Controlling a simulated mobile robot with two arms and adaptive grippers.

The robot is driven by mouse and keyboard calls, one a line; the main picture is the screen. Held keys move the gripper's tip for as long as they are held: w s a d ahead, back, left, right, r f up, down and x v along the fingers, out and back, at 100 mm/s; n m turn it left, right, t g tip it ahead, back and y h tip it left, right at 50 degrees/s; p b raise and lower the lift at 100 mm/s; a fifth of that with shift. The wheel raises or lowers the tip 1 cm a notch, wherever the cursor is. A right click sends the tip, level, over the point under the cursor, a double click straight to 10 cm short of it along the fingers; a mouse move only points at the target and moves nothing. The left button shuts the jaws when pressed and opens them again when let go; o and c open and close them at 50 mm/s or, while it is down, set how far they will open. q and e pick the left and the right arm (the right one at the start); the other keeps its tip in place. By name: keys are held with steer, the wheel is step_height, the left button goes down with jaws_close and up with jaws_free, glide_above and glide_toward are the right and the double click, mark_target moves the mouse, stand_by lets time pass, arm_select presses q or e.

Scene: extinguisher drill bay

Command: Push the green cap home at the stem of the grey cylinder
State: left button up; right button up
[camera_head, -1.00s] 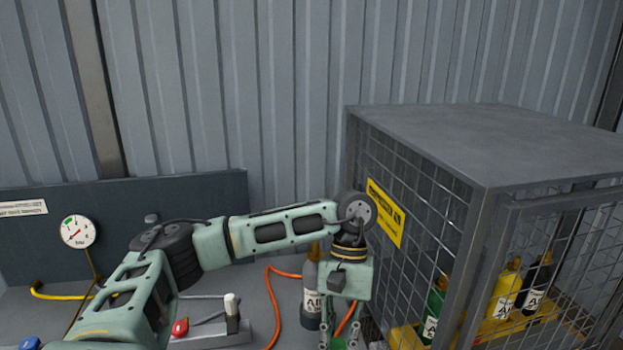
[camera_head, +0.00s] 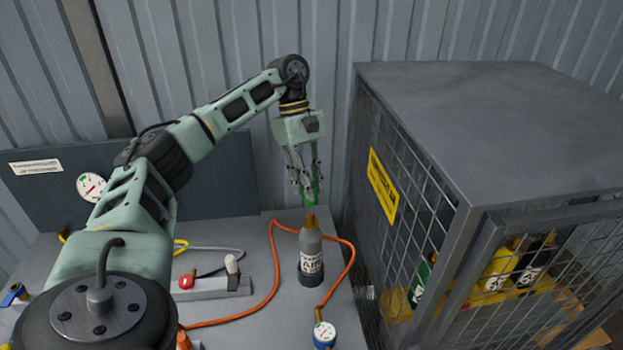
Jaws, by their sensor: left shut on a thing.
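My left gripper (camera_head: 304,182) points down, with its fingers shut on the green cap (camera_head: 314,189). The cap shows as a strip of green between and beside the fingers, which partly hide it. The grey cylinder (camera_head: 311,248) stands upright on the bench with a white label and a brass stem (camera_head: 310,220) on top. In the picture the cap is just above the stem, with a small gap. I cannot tell how well the two line up in depth. My right gripper is not in view.
An orange hose (camera_head: 271,262) curls around the cylinder on the bench (camera_head: 252,318). A wire cage (camera_head: 470,130) holding several bottles stands close on the right. A blue-rimmed gauge (camera_head: 324,333) lies in front, and a block with red and white knobs (camera_head: 212,288) is left.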

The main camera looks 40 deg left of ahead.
arm_select(q)
step_height(320, 180, down, 2)
steer(key=shift+w+a+f+b, duration=0.1)
steer(key=shift+f+b, duration=0.15)
steer(key=shift+b, duration=0.4)
steer(key=shift+f, duration=0.15)
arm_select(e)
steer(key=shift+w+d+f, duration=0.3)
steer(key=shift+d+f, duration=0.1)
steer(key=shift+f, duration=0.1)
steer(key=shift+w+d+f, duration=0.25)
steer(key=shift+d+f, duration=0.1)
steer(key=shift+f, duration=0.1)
arm_select(q)
steer(key=shift+f, duration=0.2)
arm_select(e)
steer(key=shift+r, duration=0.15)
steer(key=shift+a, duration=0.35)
arm_select(q)
steer(key=shift+f, duration=0.2)
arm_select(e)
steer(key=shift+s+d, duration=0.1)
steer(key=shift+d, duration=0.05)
arm_select(q)
steer(key=shift+f+b, duration=0.3)
steer(key=shift+f, duration=0.1)
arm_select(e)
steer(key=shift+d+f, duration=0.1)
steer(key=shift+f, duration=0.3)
